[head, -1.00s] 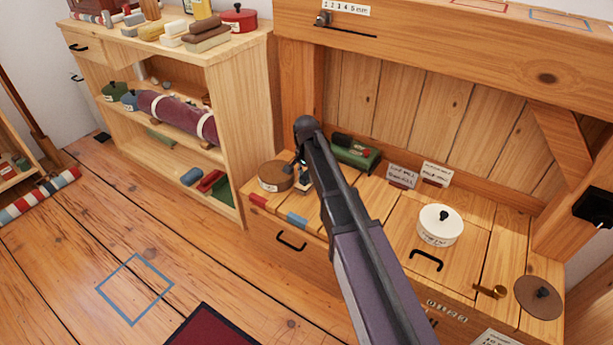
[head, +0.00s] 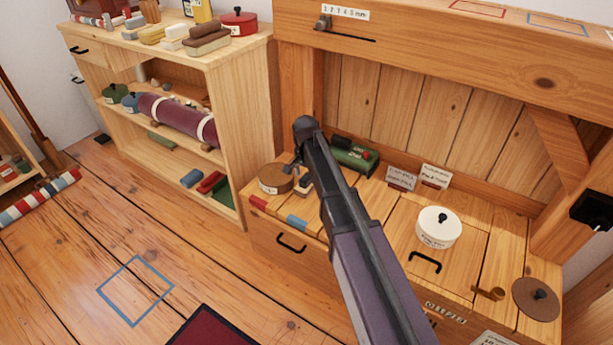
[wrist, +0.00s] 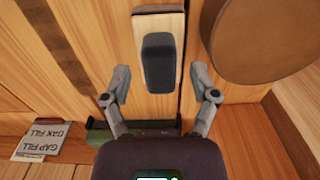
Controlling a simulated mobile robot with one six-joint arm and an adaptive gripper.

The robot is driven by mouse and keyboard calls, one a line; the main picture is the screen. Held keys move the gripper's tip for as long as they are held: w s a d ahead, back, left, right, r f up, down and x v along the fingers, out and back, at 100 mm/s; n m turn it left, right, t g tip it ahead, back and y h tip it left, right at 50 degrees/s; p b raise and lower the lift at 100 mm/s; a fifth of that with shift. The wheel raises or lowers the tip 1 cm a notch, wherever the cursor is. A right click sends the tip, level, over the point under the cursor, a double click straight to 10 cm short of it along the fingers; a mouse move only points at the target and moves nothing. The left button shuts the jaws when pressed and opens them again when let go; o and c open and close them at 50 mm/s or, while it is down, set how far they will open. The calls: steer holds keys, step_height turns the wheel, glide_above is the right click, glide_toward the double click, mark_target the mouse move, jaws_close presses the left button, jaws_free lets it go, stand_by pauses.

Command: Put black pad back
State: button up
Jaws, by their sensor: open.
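The black pad (wrist: 159,62) is a dark rounded block lying on a pale wooden block (wrist: 142,30) in the wrist view. In the head view the pale block (head: 305,187) shows only in part beside my arm, on the bench top. My gripper (wrist: 161,78) is open and empty, with one finger on each side of the pad's near end and gaps on both sides. In the head view my gripper (head: 296,166) hangs over the bench's left end, partly hidden by my arm.
A round brown box (head: 275,179) stands close to the left of the pale block. A green case (head: 354,154) is behind, with label cards (head: 402,178) and a white lidded pot (head: 438,226) to the right. A shelf unit (head: 232,130) stands left of the bench.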

mark_target(306, 177)
step_height(306, 177, up, 11)
steer(key=p, duration=1)
steer(key=shift+p, duration=0.3)
steer(key=shift+r, duration=0.1)
steer(key=s+d+n, duration=0.3)
steer(key=s+d, duration=0.5)
steer(key=s, duration=0.3)
steer(key=s+d+n, duration=0.3)
steer(key=s+d, duration=0.4)
steer(key=s, duration=0.4)
steer(key=shift+s+d+n, duration=0.25)
steer(key=shift+d+n, duration=0.15)
